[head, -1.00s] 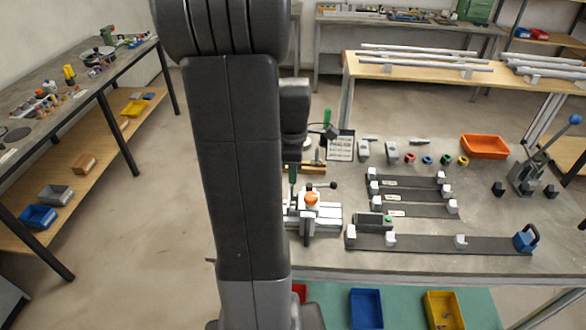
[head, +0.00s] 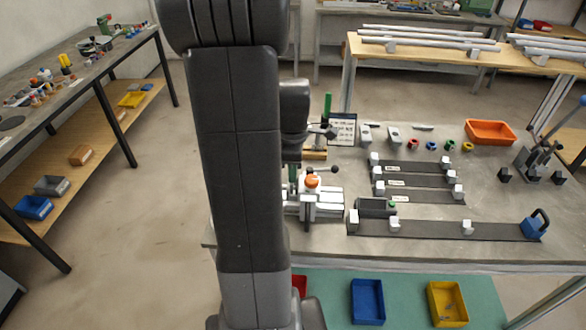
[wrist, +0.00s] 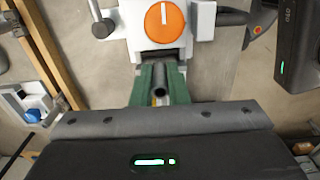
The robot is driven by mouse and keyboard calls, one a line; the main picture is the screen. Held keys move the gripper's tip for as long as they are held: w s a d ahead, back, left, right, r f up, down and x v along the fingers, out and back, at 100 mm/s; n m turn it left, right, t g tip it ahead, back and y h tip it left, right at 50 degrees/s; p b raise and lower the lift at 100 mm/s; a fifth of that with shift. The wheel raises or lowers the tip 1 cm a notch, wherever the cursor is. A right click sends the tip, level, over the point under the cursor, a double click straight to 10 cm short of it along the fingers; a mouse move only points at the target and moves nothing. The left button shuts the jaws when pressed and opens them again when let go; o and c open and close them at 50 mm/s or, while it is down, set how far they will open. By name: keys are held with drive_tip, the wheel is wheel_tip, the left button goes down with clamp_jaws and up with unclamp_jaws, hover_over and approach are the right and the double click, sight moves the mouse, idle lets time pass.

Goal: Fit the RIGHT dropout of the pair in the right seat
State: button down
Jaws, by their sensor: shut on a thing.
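In the wrist view my gripper (wrist: 160,92) has green fingers shut on a small grey piece with a round, tube-like end (wrist: 160,75). Whether it is the right dropout cannot be told. Just beyond it stands a white clamp block with an orange knob (wrist: 164,20), also seen in the head view (head: 312,181). The held piece is close to the block's dark slot; contact cannot be told. In the head view my arm hides most of the gripper and the held piece. Two pale grey pieces (head: 366,135) (head: 394,134) lie at the table's back. The right seat cannot be made out for certain.
A long dark rail (head: 430,230) with white blocks and a blue clamp (head: 535,226) lies along the table's front. Shorter rails lie behind it. An orange bin (head: 490,131) and coloured rings stand at the back. A lever tool (head: 538,160) is at right.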

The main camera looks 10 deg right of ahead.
drive_tip(key=c, duration=1.3)
unclamp_jaws()
drive_tip(key=shift+c, duration=0.2)
wheel_tip(320, 180, up, 14)
drive_tip(key=shift+b, duration=0.3)
drive_tip(key=shift+f, duration=0.2)
